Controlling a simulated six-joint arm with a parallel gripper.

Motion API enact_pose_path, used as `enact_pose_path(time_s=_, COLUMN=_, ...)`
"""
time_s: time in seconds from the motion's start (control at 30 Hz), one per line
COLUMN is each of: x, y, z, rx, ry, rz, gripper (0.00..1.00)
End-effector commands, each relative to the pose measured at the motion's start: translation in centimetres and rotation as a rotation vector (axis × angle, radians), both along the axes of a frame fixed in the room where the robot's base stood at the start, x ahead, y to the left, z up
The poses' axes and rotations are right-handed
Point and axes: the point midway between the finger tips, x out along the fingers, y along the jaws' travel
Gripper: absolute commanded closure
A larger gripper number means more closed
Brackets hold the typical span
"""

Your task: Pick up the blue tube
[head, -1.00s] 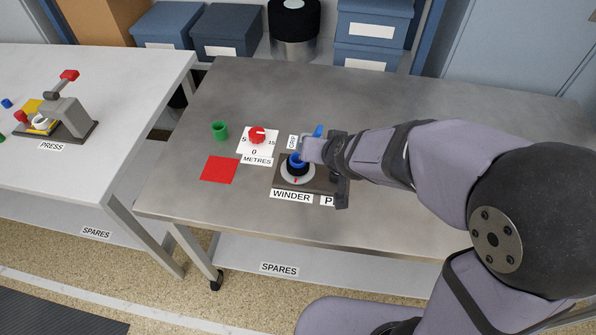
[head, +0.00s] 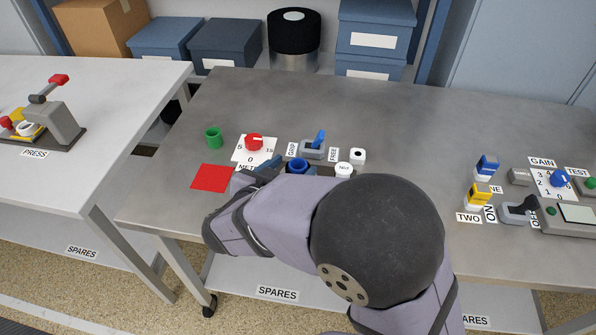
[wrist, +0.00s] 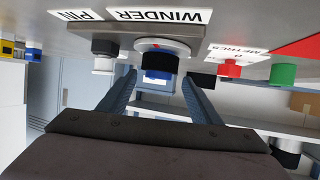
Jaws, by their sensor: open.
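The blue tube (head: 298,165) stands upright at the winder on the grey table, with a black band around its lower part. It also shows upside down in the wrist view (wrist: 157,76), under the black band (wrist: 158,61). My gripper (wrist: 160,78) is open, with one finger on each side of the tube's line and nothing held. I cannot tell how far the tube is from the fingertips.
Behind the winder is a blue lever (head: 318,138) between GRIP and FREE labels. A red dial (head: 254,142), green tube (head: 213,138) and red square (head: 212,178) lie left. The back of the table is clear.

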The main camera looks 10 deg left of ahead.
Motion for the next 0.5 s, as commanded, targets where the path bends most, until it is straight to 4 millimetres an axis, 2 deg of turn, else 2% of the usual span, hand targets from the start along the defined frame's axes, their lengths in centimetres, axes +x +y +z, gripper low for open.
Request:
enact_pose_path(time_s=0.2, x=1.5, y=-0.5, z=-0.7, rx=0.001, ry=0.001, rz=-0.001, gripper=0.42)
enact_pose_path(time_s=0.5, x=2.6, y=-0.9, z=-1.2, rx=0.0, ry=0.0, rz=-0.002, gripper=0.42)
